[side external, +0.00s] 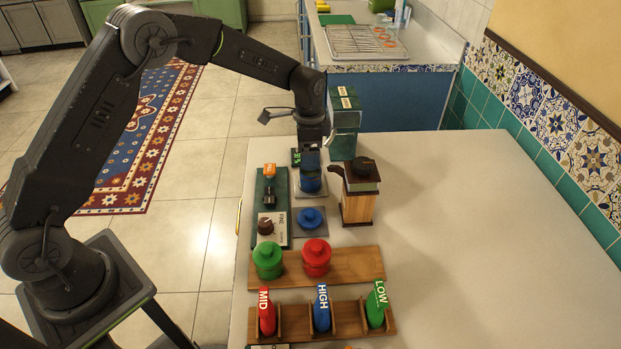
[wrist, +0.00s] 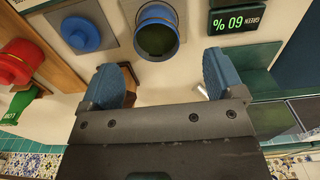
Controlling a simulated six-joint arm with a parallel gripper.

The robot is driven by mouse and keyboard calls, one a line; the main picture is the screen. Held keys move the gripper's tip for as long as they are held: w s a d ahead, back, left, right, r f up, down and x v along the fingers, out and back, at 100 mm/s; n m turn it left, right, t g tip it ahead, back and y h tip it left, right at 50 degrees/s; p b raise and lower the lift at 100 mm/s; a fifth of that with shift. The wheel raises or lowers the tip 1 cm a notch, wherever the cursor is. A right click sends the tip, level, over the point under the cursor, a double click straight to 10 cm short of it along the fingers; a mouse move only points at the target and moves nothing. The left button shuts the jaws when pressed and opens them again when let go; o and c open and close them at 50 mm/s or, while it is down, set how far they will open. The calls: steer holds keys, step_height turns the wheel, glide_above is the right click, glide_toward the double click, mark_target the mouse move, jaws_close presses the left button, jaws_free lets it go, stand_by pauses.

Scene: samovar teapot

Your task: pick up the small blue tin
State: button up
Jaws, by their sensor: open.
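The small blue tin (side external: 311,185) stands upright on a grey plate, right below my gripper (side external: 311,163) in the side view. In the wrist view the tin (wrist: 157,12) shows a blue rim and a dark greenish inside, with no lid on it. My gripper (wrist: 160,80) is open there, its two blue fingers apart, and the tin appears just beyond the gap between them. Nothing is held. A blue lid (side external: 310,217) with a knob lies on another grey plate in front of the tin; it also shows in the wrist view (wrist: 80,33).
A control panel (side external: 270,205) is on the left. The right of the table is clear.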

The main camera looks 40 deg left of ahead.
mark_target(308, 174)
steer(key=f, duration=0.7)
steer(key=shift+s+d+f, duration=0.1)
steer(key=shift+s+f, duration=0.15)
steer(key=c, duration=1.1)
